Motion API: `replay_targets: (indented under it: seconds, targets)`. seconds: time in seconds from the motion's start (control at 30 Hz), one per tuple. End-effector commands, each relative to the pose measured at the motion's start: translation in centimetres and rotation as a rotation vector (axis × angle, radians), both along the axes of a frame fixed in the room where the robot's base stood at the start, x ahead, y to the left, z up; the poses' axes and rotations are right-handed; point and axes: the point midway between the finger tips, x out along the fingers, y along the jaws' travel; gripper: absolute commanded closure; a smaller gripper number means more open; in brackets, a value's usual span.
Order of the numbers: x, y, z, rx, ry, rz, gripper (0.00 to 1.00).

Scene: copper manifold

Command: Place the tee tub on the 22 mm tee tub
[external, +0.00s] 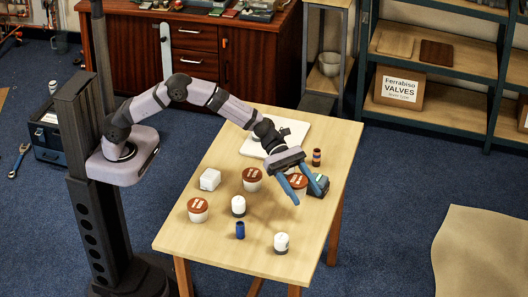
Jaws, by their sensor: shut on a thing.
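My gripper (306,195) is over the right part of the wooden table, its blue fingers pointing down. It is shut on a white tub with a brown lid (298,181), partly hidden by the fingers; whether the tub touches the table is unclear. Two similar white tubs with brown labelled lids stand upright on the table, apart from the gripper: one left of it (252,174) and one nearer the left edge (198,205). The labels are too small to read, so I cannot tell which is the 22 mm tee tub.
Also on the table (190,240) are a white block (210,179), white-capped jars (238,205) (281,243), a blue cylinder (240,230), a dark blue-grey item (319,187) beside the gripper, a striped cylinder (316,157) and a white board (297,128). The front right is mostly clear.

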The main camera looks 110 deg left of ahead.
Motion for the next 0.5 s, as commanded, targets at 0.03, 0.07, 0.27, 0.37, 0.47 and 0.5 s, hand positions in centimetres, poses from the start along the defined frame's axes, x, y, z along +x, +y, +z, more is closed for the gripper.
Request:
replay_targets:
  seconds: [0.03, 0.07, 0.27, 0.37, 0.47, 0.5]
  targets:
    - [0.1, 0.0, 0.6, -0.001, -0.004, 0.0, 0.83]
    - [0.1, 0.0, 0.8, -0.001, -0.004, 0.0, 0.83]
    - [0.2, 0.0, 4.7, 0.0, -0.011, -0.001, 0.83]
    - [0.3, 0.0, 7.4, 0.001, -0.01, -0.001, 0.83]
    - [0.0, -0.1, 10.4, 0.0, -0.008, -0.001, 0.83]
    - [-0.4, -0.1, 11.3, -0.001, -0.006, 0.0, 0.83]
